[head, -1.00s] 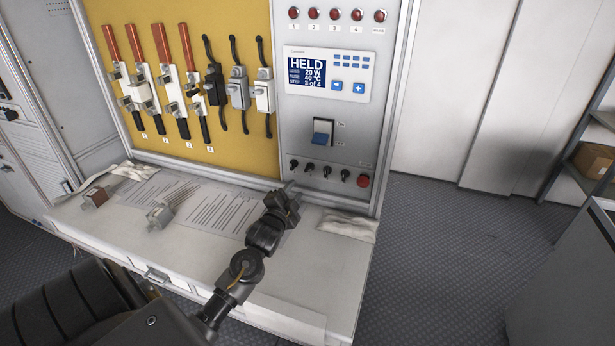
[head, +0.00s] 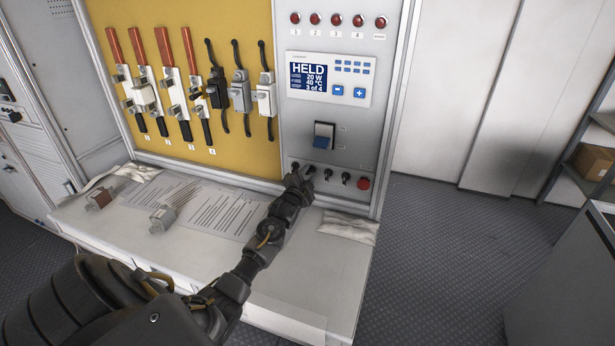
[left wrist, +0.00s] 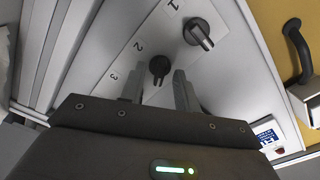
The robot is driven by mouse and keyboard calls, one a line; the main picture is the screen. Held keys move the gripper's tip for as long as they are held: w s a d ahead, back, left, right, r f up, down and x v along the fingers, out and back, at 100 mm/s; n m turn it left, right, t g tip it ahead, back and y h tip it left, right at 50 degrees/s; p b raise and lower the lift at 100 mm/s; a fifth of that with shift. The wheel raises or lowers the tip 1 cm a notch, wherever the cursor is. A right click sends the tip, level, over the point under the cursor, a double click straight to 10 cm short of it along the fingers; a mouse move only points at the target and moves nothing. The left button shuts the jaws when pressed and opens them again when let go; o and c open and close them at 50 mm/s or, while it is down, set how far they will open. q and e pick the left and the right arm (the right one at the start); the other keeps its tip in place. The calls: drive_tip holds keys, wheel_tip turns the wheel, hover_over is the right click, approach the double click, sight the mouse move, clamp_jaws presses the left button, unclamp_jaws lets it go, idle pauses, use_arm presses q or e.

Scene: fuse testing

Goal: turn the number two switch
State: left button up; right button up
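The number two switch is a black rotary knob (left wrist: 159,67) beside the printed 2 on the light panel in the left wrist view. My left gripper (left wrist: 159,76) is open, with one finger on each side of this knob in the picture. I cannot tell whether the fingers touch it. In the head view my left gripper (head: 301,174) is at the left part of the knob row and partly covers it. The number one knob (left wrist: 198,33) is to the upper right in the left wrist view. My right gripper is not in view.
A red button (head: 363,183) ends the knob row on the right. Papers (head: 213,208) and two small metal-and-wire parts lie on the white worktop (head: 325,265).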

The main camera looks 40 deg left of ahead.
use_arm(q)
clamp_jaws()
drive_tip(key=shift+n, duration=0.3)
drive_tip(key=shift+n+p, duration=0.3)
drive_tip(key=shift+n, duration=0.2)
drive_tip(key=n+p, duration=0.1)
drive_tip(key=n, duration=0.3)
drive_tip(key=n+p, duration=0.1)
drive_tip(key=n, duration=0.5)
drive_tip(key=shift+f, duration=0.1)
drive_tip(key=shift+n, duration=0.3)
